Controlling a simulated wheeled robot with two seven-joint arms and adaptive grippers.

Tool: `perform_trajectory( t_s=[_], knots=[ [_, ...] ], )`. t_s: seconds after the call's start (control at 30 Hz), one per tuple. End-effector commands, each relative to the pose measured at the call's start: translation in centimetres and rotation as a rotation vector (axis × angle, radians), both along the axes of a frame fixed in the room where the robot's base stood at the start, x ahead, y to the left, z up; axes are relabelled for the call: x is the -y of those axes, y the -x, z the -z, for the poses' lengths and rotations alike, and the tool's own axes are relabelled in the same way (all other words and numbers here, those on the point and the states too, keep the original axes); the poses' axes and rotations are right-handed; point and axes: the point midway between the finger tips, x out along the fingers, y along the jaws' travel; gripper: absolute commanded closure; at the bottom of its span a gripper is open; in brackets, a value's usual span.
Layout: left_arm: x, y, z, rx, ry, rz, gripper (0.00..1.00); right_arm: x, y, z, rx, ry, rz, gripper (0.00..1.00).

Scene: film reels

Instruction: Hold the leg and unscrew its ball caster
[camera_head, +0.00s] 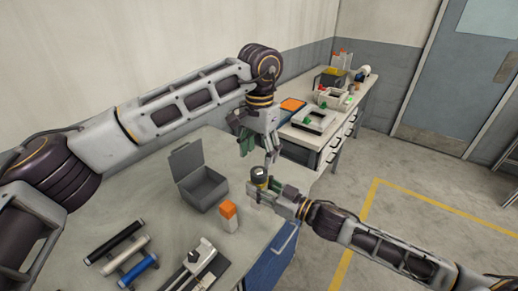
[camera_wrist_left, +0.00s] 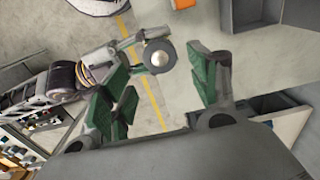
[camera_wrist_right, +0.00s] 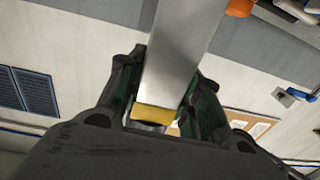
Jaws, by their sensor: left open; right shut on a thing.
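The ball caster (camera_head: 259,173) is a dark round cap with a pale ball in its middle, facing up. It also shows in the left wrist view (camera_wrist_left: 159,56). It sits on the top end of the leg, which in the right wrist view is a flat silver bar (camera_wrist_right: 186,45) with a yellow end (camera_wrist_right: 153,115). My right gripper (camera_wrist_right: 163,98) is shut on the leg near that end; the head view shows it (camera_head: 266,190) just below the caster. My left gripper (camera_head: 258,153) is open, points down and is just above the caster. Its green-padded fingers (camera_wrist_left: 163,92) are apart and empty.
An open grey box (camera_head: 205,190) and an orange-topped white block (camera_head: 229,217) stand on the table near the grippers. Black, white and blue rods (camera_head: 138,268) lie in front left, beside a small device (camera_head: 197,257). A second bench (camera_head: 326,135) with parts stands behind.

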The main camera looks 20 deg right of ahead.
Motion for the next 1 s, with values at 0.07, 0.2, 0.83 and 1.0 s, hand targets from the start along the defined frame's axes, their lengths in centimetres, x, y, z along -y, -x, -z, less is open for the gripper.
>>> perform_trajectory(
  t_s=[0.07, 0.2, 0.83, 1.0],
  knots=[
    [0.0, 0.0, 0.7, -0.002, 0.000, 0.000, 0.39, 0.0, 0.0, -0.1, 0.002, -0.001, -0.001, 1.00],
    [0.0, 0.0, 2.1, -0.001, 0.000, 0.000, 0.39, 0.0, 0.0, -0.1, 0.002, -0.001, -0.001, 1.00],
    [-0.1, -0.1, 7.1, 0.001, 0.001, -0.001, 0.39, 0.0, 0.0, -0.1, 0.002, -0.001, -0.001, 1.00],
    [-0.1, -0.1, 7.1, 0.001, 0.001, -0.001, 0.39, 0.0, 0.0, -0.1, 0.002, -0.001, -0.001, 1.00]
  ],
)
